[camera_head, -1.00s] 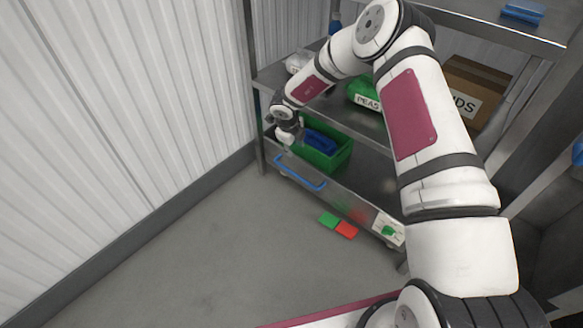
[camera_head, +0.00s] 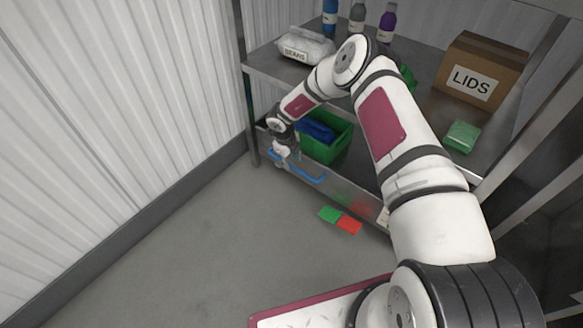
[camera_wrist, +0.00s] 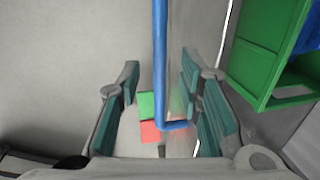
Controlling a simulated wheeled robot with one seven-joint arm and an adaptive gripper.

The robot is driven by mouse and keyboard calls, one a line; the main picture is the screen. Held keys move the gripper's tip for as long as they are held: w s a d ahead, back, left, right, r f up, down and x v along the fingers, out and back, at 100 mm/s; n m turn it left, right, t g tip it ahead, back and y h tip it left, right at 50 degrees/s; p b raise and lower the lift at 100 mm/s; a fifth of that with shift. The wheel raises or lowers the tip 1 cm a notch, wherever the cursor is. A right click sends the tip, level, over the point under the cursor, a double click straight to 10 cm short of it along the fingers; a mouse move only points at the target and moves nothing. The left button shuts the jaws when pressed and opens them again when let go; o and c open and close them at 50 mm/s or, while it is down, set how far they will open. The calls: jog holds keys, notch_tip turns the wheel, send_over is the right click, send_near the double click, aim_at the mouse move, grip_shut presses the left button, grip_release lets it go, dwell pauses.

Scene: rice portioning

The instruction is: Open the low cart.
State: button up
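The low cart (camera_head: 346,195) is a grey steel unit at floor level under the shelf, with a long blue handle (camera_head: 312,179) along its front. My gripper (camera_head: 284,160) is at the left end of this handle, pointing down. In the wrist view my gripper (camera_wrist: 160,68) is open, with one teal-padded finger on each side of the blue handle (camera_wrist: 160,40). The bar runs between the fingers, and I see a gap on both sides. The cart's steel front (camera_wrist: 205,30) is right of the bar. My arm hides part of the cart's right end.
A green bin (camera_head: 320,151) with a blue item stands behind the handle. A green tile (camera_head: 329,214) and a red tile (camera_head: 349,224) lie on the floor in front. The white ribbed wall (camera_head: 110,130) is on the left; the floor between is clear.

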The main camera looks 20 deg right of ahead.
aim_at(292, 166)
jog(key=shift+w+d+f+b, duration=0.15)
jog(key=shift+f+b, duration=0.1)
jog(key=shift+f, duration=0.55)
jog(key=shift+w+d+f+b, duration=0.1)
jog(key=shift+f+b, duration=0.15)
jog(key=shift+f, duration=0.5)
grip_shut()
jog(key=shift+s, duration=0.1)
